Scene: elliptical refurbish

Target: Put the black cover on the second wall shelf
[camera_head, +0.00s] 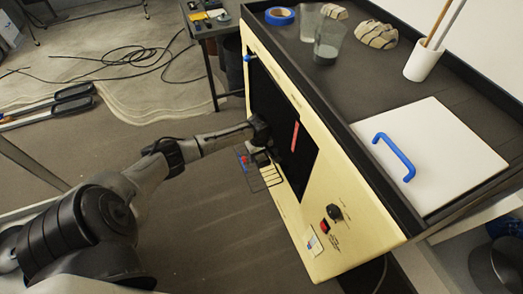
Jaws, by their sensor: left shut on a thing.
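The black cover (280,110) shows as a dark upright rectangle with a red strip, set in the cream front panel (357,225) of the workbench. My left gripper (261,134) is at the cover's left edge and is shut on it. The fingertips are dark against the dark cover, so the exact grip point is hard to see. I cannot tell whether the cover sits flush in the panel or stands off it. My right gripper is not in view. No wall shelf can be made out.
On the workbench top stand blue tape (279,16), glasses (328,42), a white cup with sticks (424,61) and a white board with a blue handle (394,157). A dark table (213,27) is behind. Black cables (135,57) lie on the floor.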

